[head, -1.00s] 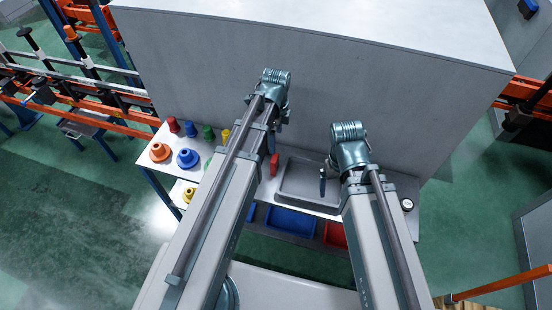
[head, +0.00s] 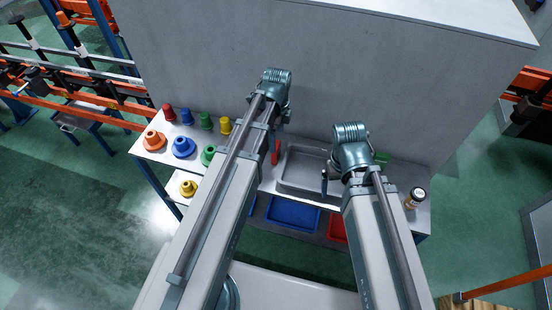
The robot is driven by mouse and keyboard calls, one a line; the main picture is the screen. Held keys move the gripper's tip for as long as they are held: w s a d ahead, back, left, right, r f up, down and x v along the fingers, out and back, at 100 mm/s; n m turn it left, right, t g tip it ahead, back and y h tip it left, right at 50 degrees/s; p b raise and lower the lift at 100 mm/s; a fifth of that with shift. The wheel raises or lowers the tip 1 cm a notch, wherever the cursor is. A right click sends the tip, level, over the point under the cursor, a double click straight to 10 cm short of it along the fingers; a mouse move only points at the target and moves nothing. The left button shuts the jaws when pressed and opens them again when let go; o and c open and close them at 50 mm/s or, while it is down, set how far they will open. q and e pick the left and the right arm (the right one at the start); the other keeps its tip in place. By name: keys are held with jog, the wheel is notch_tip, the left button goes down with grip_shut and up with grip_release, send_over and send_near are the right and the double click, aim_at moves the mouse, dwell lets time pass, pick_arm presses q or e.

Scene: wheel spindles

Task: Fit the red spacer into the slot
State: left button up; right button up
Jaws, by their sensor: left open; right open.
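A small red spacer-like cup (head: 169,113) stands at the left end of a row of small coloured cups, at the back left of the bench. A second red piece (head: 276,152) is upright near the middle, partly hidden by my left arm; I cannot tell what it is. My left gripper (head: 281,118) hangs over the bench, mostly hidden by its arm, open, holding nothing visible. My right gripper (head: 324,182) is open over the right side of the grey tray, away from the red cup. I cannot make out the slot.
Blue (head: 186,117), green (head: 206,121) and yellow (head: 226,126) cups continue the row. Larger flanged pieces, orange (head: 154,140) and blue (head: 183,147), stand in front. A grey tray (head: 290,183) lies mid-bench. A jar (head: 415,197) stands at right. A tall grey panel (head: 330,90) backs the bench.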

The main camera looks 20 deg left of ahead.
pick_arm(q)
jog(key=shift+f, duration=0.35)
pick_arm(e)
jog(key=shift+f, duration=0.4)
pick_arm(q)
notch_tip(320, 180, down, 5)
jog(key=b, duration=0.5)
jog(key=shift+s+a+f, duration=0.1)
jog(key=shift+a+f, duration=0.05)
jog(key=shift+f, duration=0.05)
jog(key=shift+r, duration=0.1)
pick_arm(e)
notch_tip(320, 180, down, 5)
jog(key=shift+f, duration=0.1)
pick_arm(q)
grip_shut()
jog(key=shift+r, duration=0.15)
notch_tip(320, 180, up, 10)
jog(key=p, duration=0.9)
jog(key=shift+p, duration=0.4)
pick_arm(e)
notch_tip(320, 180, up, 10)
